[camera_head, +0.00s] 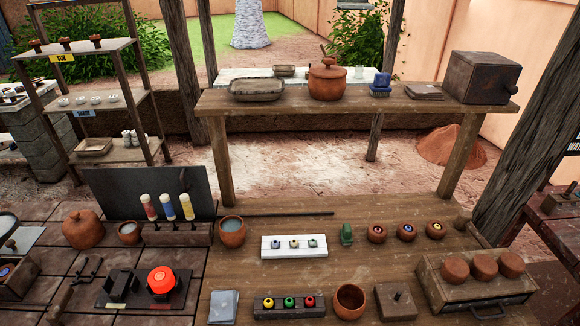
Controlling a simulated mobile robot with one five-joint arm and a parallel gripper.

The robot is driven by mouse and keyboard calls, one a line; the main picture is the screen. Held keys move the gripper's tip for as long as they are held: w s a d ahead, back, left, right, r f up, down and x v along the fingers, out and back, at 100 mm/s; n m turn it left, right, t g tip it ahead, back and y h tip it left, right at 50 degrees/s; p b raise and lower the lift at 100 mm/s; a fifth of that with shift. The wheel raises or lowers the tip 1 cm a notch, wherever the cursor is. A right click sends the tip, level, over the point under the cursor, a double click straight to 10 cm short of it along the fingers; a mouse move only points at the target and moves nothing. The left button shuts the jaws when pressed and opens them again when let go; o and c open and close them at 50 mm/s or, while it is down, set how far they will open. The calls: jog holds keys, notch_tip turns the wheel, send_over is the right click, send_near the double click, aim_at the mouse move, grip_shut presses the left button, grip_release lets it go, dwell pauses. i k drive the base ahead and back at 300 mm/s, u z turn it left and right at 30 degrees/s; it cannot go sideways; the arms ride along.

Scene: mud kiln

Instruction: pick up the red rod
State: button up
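Three short upright rods or tubes stand in a row at the left, above a dark wooden rack (178,236). The left one (149,207) shows red below a pale top and is the closest match to a red rod. A long thin dark rod (275,213) lies across the table and does not look red. My gripper is not in view.
A clay cup (129,233) and a clay pot (82,229) stand left of the rack; another cup (232,231) stands close at its right. A dark panel (110,190) rises behind. A red button (162,280) on a dark base sits in front.

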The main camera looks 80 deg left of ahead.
aim_at(147, 204)
jog(key=u, duration=5.2)
jog(key=i, duration=1.65)
